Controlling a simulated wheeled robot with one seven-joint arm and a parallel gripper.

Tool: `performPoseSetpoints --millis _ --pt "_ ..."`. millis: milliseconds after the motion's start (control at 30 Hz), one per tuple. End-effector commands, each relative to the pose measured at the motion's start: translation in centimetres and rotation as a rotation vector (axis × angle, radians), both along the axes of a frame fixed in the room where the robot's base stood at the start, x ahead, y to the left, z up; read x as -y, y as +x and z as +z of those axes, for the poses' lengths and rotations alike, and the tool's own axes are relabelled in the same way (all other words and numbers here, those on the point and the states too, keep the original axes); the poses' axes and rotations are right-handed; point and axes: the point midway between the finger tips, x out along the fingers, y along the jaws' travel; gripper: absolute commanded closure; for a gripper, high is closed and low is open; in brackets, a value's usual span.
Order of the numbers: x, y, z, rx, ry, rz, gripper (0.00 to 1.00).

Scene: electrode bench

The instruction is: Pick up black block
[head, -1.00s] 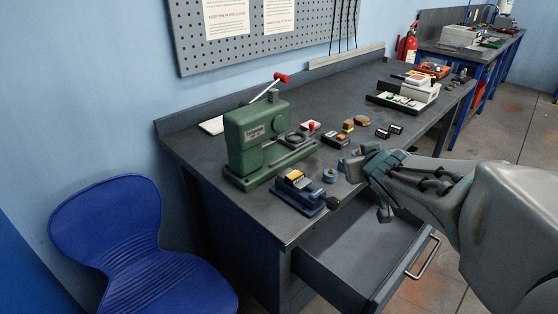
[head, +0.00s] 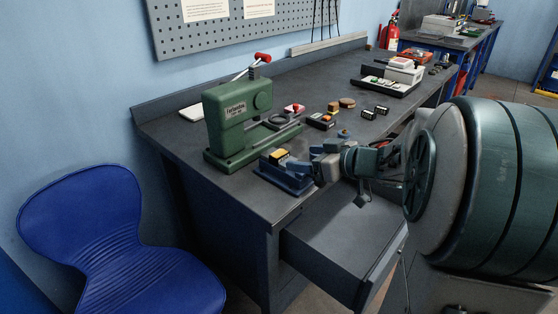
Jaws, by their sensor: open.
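Two small black blocks with pale marks, one (head: 368,113) and another (head: 382,110), stand on the bench right of its middle. A larger dark block with an orange-red top (head: 321,121) lies left of them, beside the green press (head: 238,118). I cannot tell which one the task means. My gripper (head: 319,163) is low over the bench's front edge, just right of a blue fixture (head: 284,178) that holds a yellow-topped piece (head: 280,156). It is open and apart from the black blocks. Its fingertips are small and partly hidden by its own body.
An open drawer (head: 335,252) juts out below my gripper. Brown round pieces (head: 347,103) lie behind the blocks. A black tray (head: 386,88) with white boxes stands farther back. A blue chair (head: 105,235) is at the left.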

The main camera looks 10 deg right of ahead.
Motion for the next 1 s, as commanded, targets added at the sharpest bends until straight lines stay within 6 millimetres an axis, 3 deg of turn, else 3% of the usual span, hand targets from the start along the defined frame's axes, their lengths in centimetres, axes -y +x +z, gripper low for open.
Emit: performPoseSetpoints --millis 700,933,1000 --pt "-4.5 6.1 -2.8 0.001 -0.001 0.000 0.29" --pt "-4.6 6.3 -2.6 0.002 -0.001 -0.001 0.29" --pt "-4.6 6.3 -2.7 0.002 -0.001 -0.002 0.49"
